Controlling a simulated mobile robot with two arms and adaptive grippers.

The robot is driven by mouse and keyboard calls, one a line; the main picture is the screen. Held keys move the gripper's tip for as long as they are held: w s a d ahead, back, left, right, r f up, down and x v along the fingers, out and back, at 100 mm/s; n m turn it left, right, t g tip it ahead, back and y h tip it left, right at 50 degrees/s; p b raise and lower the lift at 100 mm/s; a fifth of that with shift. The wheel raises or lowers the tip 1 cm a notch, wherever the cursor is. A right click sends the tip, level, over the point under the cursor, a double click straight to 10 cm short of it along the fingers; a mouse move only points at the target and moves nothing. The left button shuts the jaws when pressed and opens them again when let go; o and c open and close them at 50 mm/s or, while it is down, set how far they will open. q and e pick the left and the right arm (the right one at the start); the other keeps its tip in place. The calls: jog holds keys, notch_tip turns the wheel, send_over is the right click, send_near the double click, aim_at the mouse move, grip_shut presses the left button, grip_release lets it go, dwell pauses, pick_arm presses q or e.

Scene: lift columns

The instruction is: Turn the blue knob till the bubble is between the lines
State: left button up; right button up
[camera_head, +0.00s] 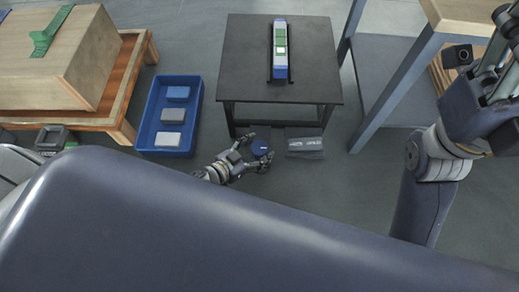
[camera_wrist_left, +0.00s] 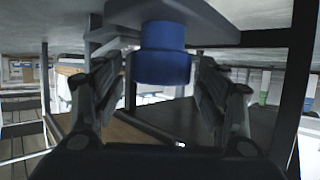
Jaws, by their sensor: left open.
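The blue knob (camera_head: 261,147) sits under the front edge of the dark table (camera_head: 240,62). In the left wrist view the blue knob (camera_wrist_left: 163,66) hangs below a grey plate. My left gripper (camera_head: 258,151) is open, with one finger on each side of the knob; gaps show between knob and fingers in the left wrist view (camera_wrist_left: 162,82). A blue and white level (camera_head: 280,72) with a green window lies on the table. Its bubble and lines are too small to tell apart. My right arm stands at the right; its gripper (camera_head: 503,28) is partly cut off.
A grey labelled plate (camera_head: 304,144) is right of the knob. A blue crate (camera_head: 150,118) with several small blocks stands left of the table. A wooden box (camera_head: 75,70) is at the far left. A grey-legged bench (camera_head: 385,95) is at the right.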

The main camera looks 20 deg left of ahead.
pick_arm(q)
jog(key=shift+w+d+f, duration=0.2)
jog(key=shift+w+d, duration=0.1)
jog(key=shift+w, duration=0.2)
jog(key=c, duration=1)
jog(key=shift+c, duration=0.2)
jog(key=shift+r+h, duration=0.1)
jog(key=shift+h, duration=0.2)
